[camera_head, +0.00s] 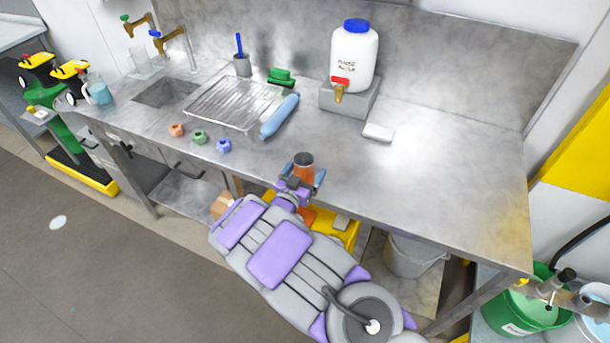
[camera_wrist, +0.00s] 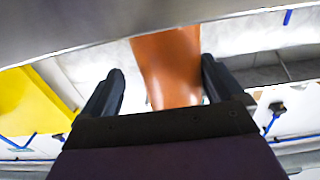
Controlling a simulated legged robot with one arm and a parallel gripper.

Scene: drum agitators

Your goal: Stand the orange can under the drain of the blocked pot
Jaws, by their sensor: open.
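The orange can (camera_head: 304,172), with a dark top, is at the front edge of the steel bench (camera_head: 410,190). My gripper (camera_head: 302,178) is open, with one finger on either side of the can. In the wrist view the can (camera_wrist: 168,62) shows as an orange body between the two dark fingers; whether they touch it is unclear. My arm hides the lower part of the can in the head view. A green vessel (camera_head: 528,310) with a metal fitting stands at the lower right. I cannot tell which vessel is the blocked pot, and no drain is clearly visible.
A white jug (camera_head: 354,55) with a tap stands on a grey block at the back. A ribbed tray (camera_head: 235,103), a blue roll (camera_head: 279,117) and several small coloured pieces lie left. The bench's right part is mostly clear. A grey bucket (camera_head: 412,257) sits below.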

